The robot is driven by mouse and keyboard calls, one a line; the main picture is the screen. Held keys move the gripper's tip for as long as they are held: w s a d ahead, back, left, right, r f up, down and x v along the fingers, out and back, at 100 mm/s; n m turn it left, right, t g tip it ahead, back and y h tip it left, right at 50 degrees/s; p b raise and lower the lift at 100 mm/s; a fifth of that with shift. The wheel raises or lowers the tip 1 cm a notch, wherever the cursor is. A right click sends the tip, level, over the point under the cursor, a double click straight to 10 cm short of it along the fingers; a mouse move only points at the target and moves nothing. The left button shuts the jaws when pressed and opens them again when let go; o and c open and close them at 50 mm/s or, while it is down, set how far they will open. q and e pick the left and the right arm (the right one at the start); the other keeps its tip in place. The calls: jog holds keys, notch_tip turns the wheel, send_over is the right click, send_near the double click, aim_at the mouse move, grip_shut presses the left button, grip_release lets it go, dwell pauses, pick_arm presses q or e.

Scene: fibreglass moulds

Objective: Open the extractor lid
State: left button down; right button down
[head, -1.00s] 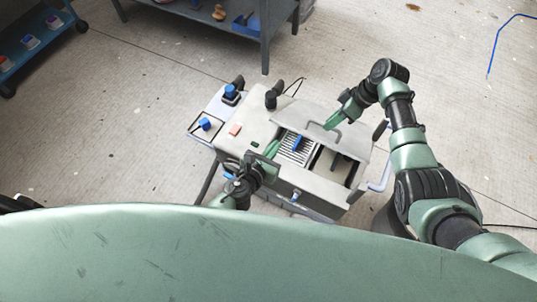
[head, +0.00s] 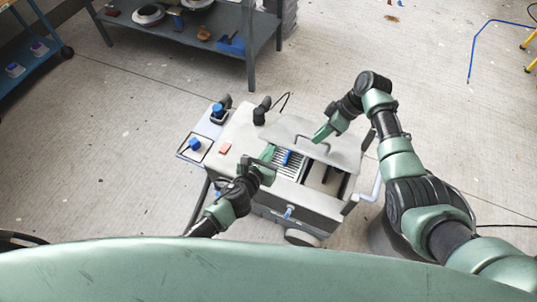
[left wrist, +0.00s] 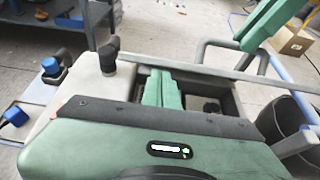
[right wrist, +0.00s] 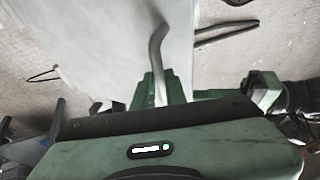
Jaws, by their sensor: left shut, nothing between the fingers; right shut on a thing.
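The extractor (head: 240,139) is a pale grey box on legs. Its flat lid (head: 345,146) covers the back part of the top. The opening in front shows slats (head: 290,164) and a dark bay. In the left wrist view the lid (left wrist: 220,74) is seen nearly edge-on; its exact angle is hard to tell. My right gripper (head: 317,138) is shut on the lid's bent-rod handle (head: 300,137); the handle also shows between the fingers in the right wrist view (right wrist: 156,55). My left gripper (head: 268,158) is shut and empty at the opening's left side.
A side shelf with blue-capped knobs (head: 193,144) is on the extractor's left. A blue rail (head: 371,190) and a dark bin (head: 383,238) are at its right. A grey workbench (head: 235,20) stands behind. The floor between is mostly clear.

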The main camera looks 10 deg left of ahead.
pick_arm(q)
jog(key=shift+r, duration=0.1)
pick_arm(e)
jog(key=shift+w+d+f, duration=0.1)
jog(key=shift+w+d, duration=0.05)
jog(key=shift+d, duration=0.15)
pick_arm(q)
jog(key=shift+w+d+r, duration=0.15)
jog(key=shift+w+r, duration=0.4)
jog(key=shift+r, duration=0.2)
jog(key=shift+w+d+r, duration=0.1)
jog(key=shift+w+r, duration=0.2)
pick_arm(e)
jog(key=shift+a+f, duration=0.1)
jog(key=shift+f, duration=0.15)
jog(key=c, duration=1.5)
grip_release()
jog(key=shift+f, duration=0.1)
pick_arm(q)
jog(key=shift+w, duration=0.15)
pick_arm(e)
jog(key=shift+o, duration=0.2)
pick_arm(q)
jog(key=shift+d, duration=0.1)
